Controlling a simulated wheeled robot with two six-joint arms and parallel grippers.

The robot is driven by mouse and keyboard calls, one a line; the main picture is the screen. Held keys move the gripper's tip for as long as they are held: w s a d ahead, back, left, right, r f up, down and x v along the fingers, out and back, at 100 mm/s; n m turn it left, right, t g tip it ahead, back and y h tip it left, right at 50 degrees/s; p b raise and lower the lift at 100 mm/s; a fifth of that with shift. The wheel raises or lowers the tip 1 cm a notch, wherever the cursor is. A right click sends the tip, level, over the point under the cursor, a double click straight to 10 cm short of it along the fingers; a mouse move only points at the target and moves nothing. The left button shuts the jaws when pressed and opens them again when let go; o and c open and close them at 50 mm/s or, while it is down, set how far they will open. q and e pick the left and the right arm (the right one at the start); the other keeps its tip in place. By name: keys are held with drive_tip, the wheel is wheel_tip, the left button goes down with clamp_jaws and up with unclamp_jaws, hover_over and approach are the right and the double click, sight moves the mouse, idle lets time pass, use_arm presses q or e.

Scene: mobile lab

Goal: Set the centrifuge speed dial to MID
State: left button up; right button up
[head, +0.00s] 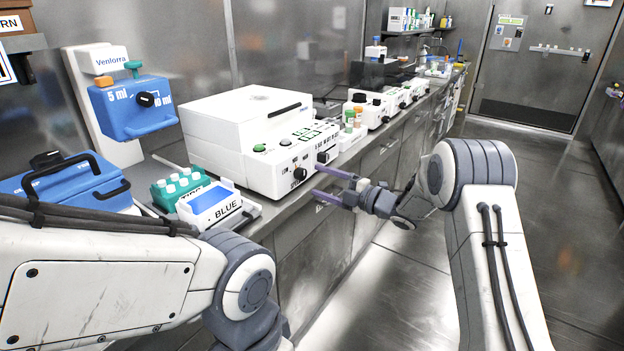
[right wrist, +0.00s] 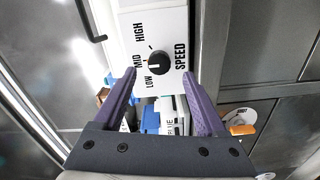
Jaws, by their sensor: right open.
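The white centrifuge (head: 245,115) stands on the bench, with two black knobs on its front. In the right wrist view the black speed dial (right wrist: 155,63) sits on a white panel marked LOW, MID, HIGH and SPEED. Its pointer is too small to read surely. My right gripper (head: 317,182) is open and empty, in front of the centrifuge's front panel. In the wrist view its purple fingertips (right wrist: 158,74) lie either side of the dial in the picture; I see no contact. My left arm crosses the lower left; its gripper is out of view.
Capped bottles (head: 350,120) and more devices line the bench beyond. The floor at right is clear.

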drive_tip(key=v, duration=0.6)
drive_tip(key=shift+a, duration=0.1)
drive_tip(key=s+a+r+m+h, duration=0.2)
drive_tip(key=s+a+m+h, duration=0.3)
drive_tip(key=a+m+h, duration=0.35)
drive_tip(key=s+d+f+m+g+h, duration=0.2)
drive_tip(key=s+m+g, duration=0.3)
drive_tip(key=s, duration=1.4)
drive_tip(key=s+d+f+m+g+h, duration=0.25)
drive_tip(key=s+m+g, duration=0.3)
drive_tip(key=s, duration=1.25)
wheel_tip(320, 180, up, 19)
drive_tip(key=p, duration=1.9)
drive_tip(key=shift+s+h, duration=0.3)
drive_tip(key=shift+s, duration=0.2)
